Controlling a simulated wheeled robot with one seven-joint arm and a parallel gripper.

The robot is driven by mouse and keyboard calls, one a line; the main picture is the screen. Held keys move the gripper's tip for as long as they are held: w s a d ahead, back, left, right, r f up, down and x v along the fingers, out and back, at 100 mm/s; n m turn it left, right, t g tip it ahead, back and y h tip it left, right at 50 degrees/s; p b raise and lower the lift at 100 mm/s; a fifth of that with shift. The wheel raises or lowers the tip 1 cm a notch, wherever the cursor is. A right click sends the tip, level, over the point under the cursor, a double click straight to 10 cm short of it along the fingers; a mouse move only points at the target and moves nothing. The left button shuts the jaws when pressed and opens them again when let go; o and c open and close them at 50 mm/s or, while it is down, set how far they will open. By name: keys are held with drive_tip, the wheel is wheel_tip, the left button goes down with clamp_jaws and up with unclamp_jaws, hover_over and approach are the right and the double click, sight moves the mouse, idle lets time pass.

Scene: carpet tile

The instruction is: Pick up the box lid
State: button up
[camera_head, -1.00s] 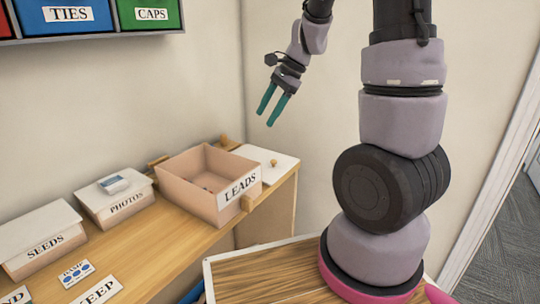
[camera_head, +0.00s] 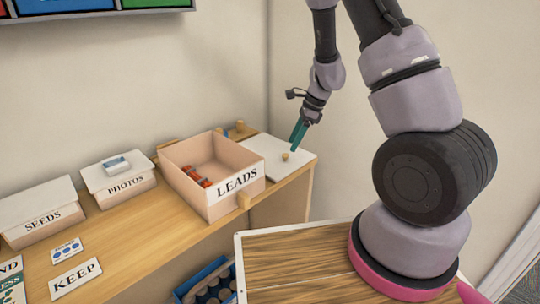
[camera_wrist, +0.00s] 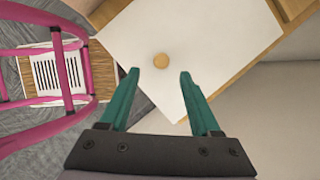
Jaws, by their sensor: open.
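The box lid (camera_head: 277,158) is a flat white panel with a small round wooden knob (camera_head: 285,156). It lies on the right end of the wooden bench, just right of the open LEADS box (camera_head: 213,184). My gripper (camera_head: 299,132) has teal fingers and hangs above the lid, pointing down. In the wrist view the lid (camera_wrist: 205,45) lies beyond the fingers, and the knob (camera_wrist: 161,60) shows ahead of the gap between the open fingertips (camera_wrist: 157,73). The gripper is empty and apart from the knob.
The LEADS box holds some red items (camera_head: 198,176). Lidded boxes marked PHOTOS (camera_head: 125,187) and SEEDS (camera_head: 43,220) stand to the left. A KEEP card (camera_head: 76,279) lies on the bench (camera_head: 150,220). A wall meets the bench's back edge.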

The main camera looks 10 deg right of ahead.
sight(285, 154)
drive_tip(key=x, duration=0.5)
drive_tip(key=shift+w+a, duration=0.15)
drive_tip(key=shift+a, duration=0.15)
clamp_jaws()
